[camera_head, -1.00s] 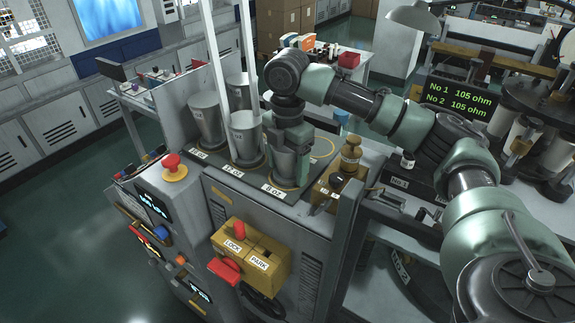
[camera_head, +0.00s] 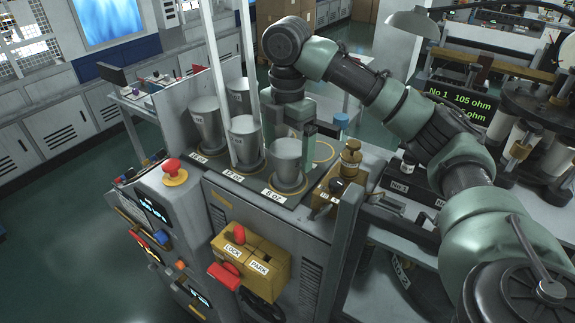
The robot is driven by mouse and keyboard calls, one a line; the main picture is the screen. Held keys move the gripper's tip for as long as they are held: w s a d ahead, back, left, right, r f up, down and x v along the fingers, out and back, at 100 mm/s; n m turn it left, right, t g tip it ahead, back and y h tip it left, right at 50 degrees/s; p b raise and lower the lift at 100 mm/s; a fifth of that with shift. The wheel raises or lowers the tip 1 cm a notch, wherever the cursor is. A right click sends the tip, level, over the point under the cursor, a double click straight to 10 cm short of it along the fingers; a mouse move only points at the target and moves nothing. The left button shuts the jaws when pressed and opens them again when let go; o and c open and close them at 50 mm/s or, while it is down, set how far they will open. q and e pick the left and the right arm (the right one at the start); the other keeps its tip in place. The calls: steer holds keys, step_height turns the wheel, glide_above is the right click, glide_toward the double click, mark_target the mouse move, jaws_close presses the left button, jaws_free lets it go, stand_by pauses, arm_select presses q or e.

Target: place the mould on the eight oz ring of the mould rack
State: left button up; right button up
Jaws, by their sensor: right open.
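The fingers appear clear of the mould, though the exact gap cannot be told. My left gripper is not in view.
Several other grey moulds stand on the rack, including one on the middle ring (camera_head: 246,142) and one on the left ring (camera_head: 206,126). Tall white posts rise between them. A brass fixture (camera_head: 350,160) stands close on the right.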

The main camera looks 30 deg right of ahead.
step_height(320, 180, up, 6)
steer(key=shift+f, duration=0.2)
stand_by(0.6)
